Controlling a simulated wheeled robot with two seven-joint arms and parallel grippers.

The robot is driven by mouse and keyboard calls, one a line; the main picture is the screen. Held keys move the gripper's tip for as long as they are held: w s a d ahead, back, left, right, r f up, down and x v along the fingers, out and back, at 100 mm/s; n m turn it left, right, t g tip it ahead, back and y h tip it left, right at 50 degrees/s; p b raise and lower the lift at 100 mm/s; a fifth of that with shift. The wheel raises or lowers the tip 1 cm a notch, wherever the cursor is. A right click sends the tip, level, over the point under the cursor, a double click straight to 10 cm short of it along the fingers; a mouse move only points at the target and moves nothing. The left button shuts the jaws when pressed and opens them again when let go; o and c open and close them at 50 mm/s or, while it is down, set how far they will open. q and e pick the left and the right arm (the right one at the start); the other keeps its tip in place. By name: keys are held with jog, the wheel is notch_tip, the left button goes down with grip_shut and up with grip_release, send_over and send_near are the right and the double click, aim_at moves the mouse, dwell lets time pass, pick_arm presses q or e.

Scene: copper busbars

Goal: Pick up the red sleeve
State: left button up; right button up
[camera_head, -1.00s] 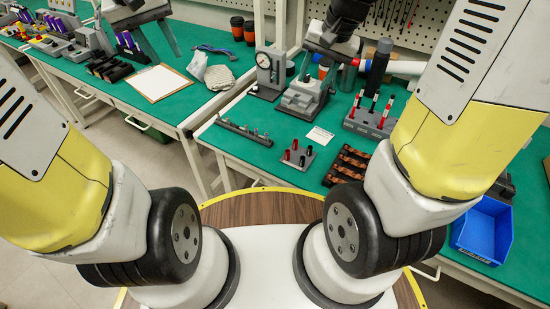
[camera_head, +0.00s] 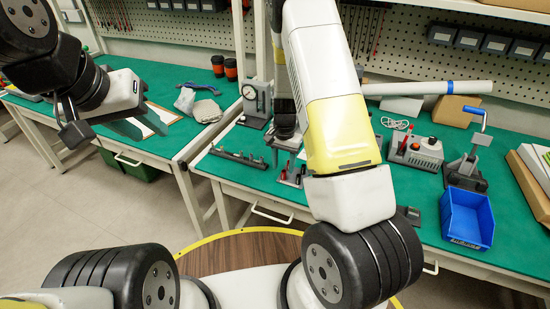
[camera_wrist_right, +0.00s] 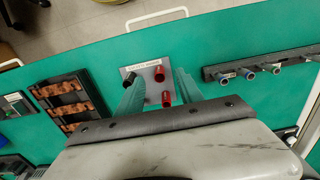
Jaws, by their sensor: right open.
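Two red sleeves stand on a small grey plate (camera_wrist_right: 146,84) beside a black one (camera_wrist_right: 129,76) in the right wrist view. One red sleeve (camera_wrist_right: 159,74) is farther from my gripper's palm and the other red sleeve (camera_wrist_right: 166,98) is nearer it. My right gripper (camera_wrist_right: 158,80) is open, with its fingers on either side of the red sleeves and nothing between them gripped. In the head view the plate (camera_head: 291,181) is partly hidden by my right arm. My left gripper (camera_head: 140,125) is open and empty in the air at the left.
In the right wrist view a dark tray with copper pieces (camera_wrist_right: 68,98) lies left of the plate, and a rail with several pegs (camera_wrist_right: 262,67) lies right. In the head view a dial gauge stand (camera_head: 256,98) is behind, and a blue bin (camera_head: 466,217) stands at the right.

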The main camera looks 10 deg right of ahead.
aim_at(283, 177)
notch_tip(283, 177, down, 4)
jog(key=shift+f, duration=0.1)
jog(key=c, duration=0.8)
